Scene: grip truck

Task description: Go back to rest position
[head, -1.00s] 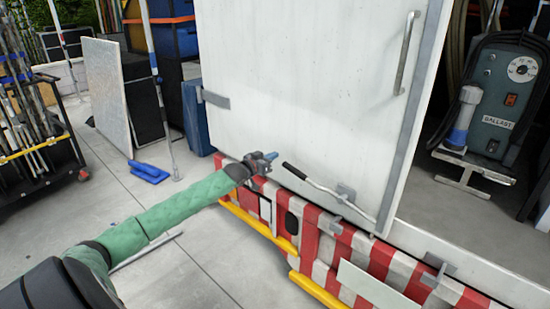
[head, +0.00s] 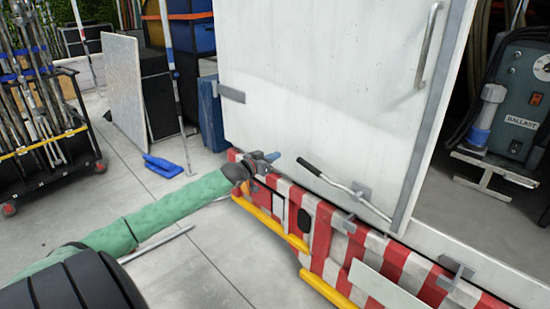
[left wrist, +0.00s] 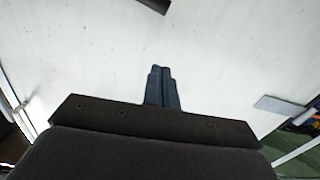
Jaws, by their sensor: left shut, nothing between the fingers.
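My left gripper (head: 272,157) is at the end of my green-sleeved arm, in front of the lower part of the white truck door (head: 320,85). Its fingers are together and empty, and they also show in the left wrist view (left wrist: 162,88) against the white door. The door's lever handle (head: 340,187), with a dark grip end, is just right of the gripper, with a small gap between them. My right gripper is not in view.
The red-and-white striped bumper (head: 320,240) with yellow bars runs below the door. A grey ballast box (head: 518,100) stands inside the opening at right. A rack of poles (head: 40,130) and a leaning board (head: 122,90) are at left.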

